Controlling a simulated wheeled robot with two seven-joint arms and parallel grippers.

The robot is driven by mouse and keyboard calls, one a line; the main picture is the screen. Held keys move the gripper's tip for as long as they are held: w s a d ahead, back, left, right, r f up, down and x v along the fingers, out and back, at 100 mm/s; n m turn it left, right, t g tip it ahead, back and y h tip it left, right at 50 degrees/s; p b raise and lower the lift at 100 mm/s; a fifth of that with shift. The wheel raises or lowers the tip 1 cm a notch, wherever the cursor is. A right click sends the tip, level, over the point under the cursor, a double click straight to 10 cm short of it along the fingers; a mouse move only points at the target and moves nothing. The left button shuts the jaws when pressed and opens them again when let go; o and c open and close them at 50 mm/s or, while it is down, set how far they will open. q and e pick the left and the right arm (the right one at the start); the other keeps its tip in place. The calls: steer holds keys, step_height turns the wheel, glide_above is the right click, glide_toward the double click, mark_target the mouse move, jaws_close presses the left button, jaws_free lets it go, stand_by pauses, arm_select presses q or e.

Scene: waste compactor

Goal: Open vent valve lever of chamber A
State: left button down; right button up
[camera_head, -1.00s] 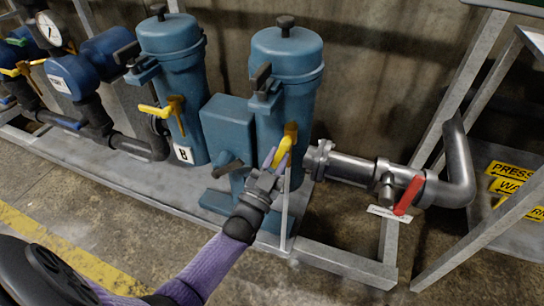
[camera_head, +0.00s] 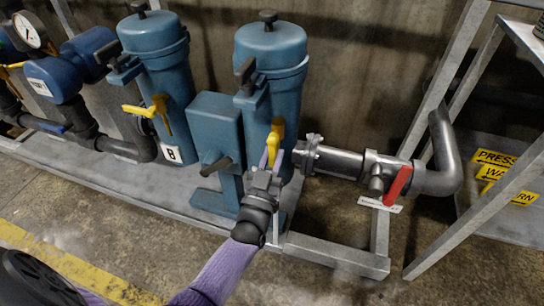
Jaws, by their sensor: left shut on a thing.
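Chamber A appears to be the right blue cylinder (camera_head: 270,60), beside the cylinder (camera_head: 154,65) labelled B; no A label shows. A yellow valve lever (camera_head: 277,131) is on the right cylinder's lower front. The gripped part is mostly hidden by the fingers. On cylinder B, a similar yellow lever (camera_head: 140,110) sticks out level to the left. My right gripper is not in view.
A blue box (camera_head: 215,125) with a dark handle stands close left of my gripper. A grey pipe (camera_head: 335,163) with a red lever (camera_head: 398,186) runs to the right. A metal frame rail (camera_head: 335,257) crosses the floor below.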

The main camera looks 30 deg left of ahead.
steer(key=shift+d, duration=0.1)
arm_select(q)
steer(key=c, duration=0.5)
jaws_free()
steer(key=shift+c, duration=0.2)
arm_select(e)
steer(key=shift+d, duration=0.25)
arm_select(q)
steer(key=p+v, duration=0.2)
steer(key=v, duration=0.8)
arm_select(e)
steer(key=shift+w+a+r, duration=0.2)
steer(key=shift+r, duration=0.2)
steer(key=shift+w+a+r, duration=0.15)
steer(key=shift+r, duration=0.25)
